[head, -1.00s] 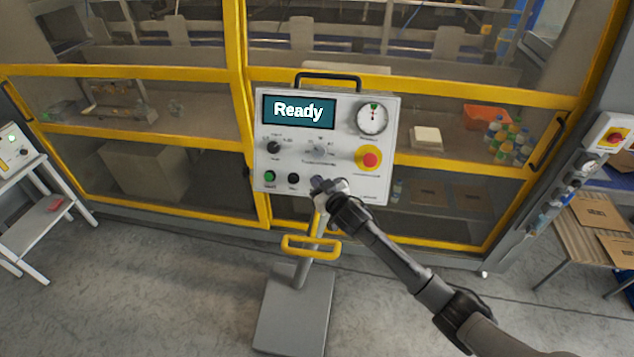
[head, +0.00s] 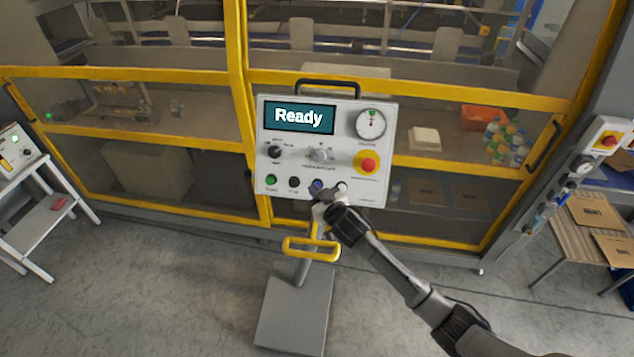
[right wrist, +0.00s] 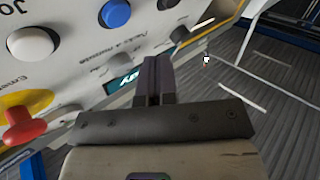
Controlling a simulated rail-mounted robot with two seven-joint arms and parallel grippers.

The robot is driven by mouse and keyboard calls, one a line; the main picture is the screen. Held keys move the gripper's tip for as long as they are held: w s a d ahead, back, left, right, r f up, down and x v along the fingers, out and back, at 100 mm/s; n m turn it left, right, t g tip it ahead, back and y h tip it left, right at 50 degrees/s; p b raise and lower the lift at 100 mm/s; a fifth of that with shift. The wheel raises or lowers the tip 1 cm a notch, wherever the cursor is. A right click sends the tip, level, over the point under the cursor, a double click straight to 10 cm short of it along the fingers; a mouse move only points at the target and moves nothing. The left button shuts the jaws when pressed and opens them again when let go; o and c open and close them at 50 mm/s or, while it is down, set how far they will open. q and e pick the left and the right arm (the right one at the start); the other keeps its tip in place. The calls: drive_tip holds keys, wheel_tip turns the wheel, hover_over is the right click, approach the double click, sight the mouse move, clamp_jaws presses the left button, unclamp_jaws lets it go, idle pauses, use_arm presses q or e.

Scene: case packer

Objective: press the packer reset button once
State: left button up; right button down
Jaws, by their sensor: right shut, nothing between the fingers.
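The control panel (head: 285,157) is a pale box on a stand with a screen reading "Ready". Its bottom row has a green button (head: 270,181), a black button (head: 294,182), a blue button (head: 317,185) and a white button (head: 341,187). Their labels are too small to read here. My right gripper (head: 323,194) is shut and empty, just below and in front of the blue button. In the right wrist view, its fingers (right wrist: 155,65) are apart from the blue button (right wrist: 116,13), with the white button (right wrist: 32,42) to its left. My left gripper is not in view.
A red emergency knob (head: 367,163) on a yellow base sits above right of the button row, under a round gauge (head: 370,124). A yellow hoop (head: 311,247) sticks out from the stand. Yellow-framed guard doors (head: 240,110) stand behind. The floor in front is clear.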

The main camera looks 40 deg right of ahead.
drive_tip(key=shift+s+a+r+p, duration=0.5)
drive_tip(key=shift+s+a+p, duration=0.05)
drive_tip(key=shift+s+a, duration=0.1)
drive_tip(key=shift+w, duration=0.1)
idle(0.4)
